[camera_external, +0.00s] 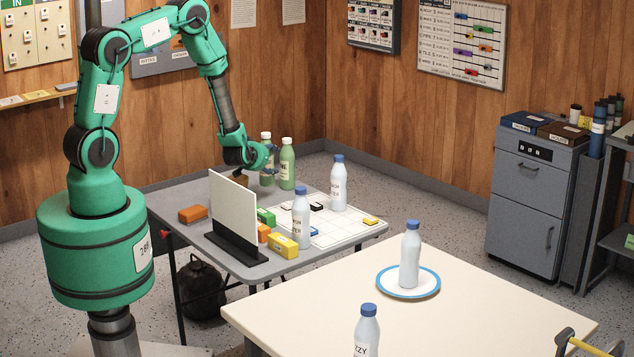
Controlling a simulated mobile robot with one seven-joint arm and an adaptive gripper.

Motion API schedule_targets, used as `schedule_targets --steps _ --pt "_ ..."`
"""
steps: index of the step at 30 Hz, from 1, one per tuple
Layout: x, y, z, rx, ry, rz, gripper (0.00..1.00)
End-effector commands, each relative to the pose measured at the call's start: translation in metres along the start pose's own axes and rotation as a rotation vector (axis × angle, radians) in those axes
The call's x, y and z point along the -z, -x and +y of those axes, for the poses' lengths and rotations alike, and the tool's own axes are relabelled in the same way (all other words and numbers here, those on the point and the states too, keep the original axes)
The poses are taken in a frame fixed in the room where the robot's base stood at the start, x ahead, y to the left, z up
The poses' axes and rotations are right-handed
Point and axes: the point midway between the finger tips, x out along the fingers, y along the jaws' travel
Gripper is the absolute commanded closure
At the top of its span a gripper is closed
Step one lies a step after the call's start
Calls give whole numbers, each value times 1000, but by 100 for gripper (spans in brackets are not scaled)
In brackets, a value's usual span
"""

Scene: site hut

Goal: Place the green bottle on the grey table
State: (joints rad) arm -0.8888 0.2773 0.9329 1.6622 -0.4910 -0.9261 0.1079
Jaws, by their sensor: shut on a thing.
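My gripper (264,158) is over the back of the grey table (190,240), closed around the middle of a green bottle (267,180) with a white cap. The gripper hides part of this bottle, which looks upright. I cannot tell whether its base touches the tabletop. A second green bottle (287,166) with a white cap stands upright just to the right, very close to my gripper.
A white upright panel (233,215) on a dark base stands at the front of the grey table. Coloured blocks (283,246), a white grid sheet (335,222) and blue-capped bottles (338,185) are near it. A cream table (330,300) bears a blue-rimmed plate (420,290).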

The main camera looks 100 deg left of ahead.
Motion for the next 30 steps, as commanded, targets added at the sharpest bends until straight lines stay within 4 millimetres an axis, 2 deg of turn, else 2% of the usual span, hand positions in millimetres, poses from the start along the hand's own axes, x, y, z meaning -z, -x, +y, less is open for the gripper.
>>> schedule_targets --steps 3,14,24,30 --pt "-9 -4 0 0 -1 -1 63" --pt "-10 -4 0 0 0 0 63" --pt "-39 -17 -1 1 1 -1 63" --pt "-43 -19 -1 0 1 1 63"
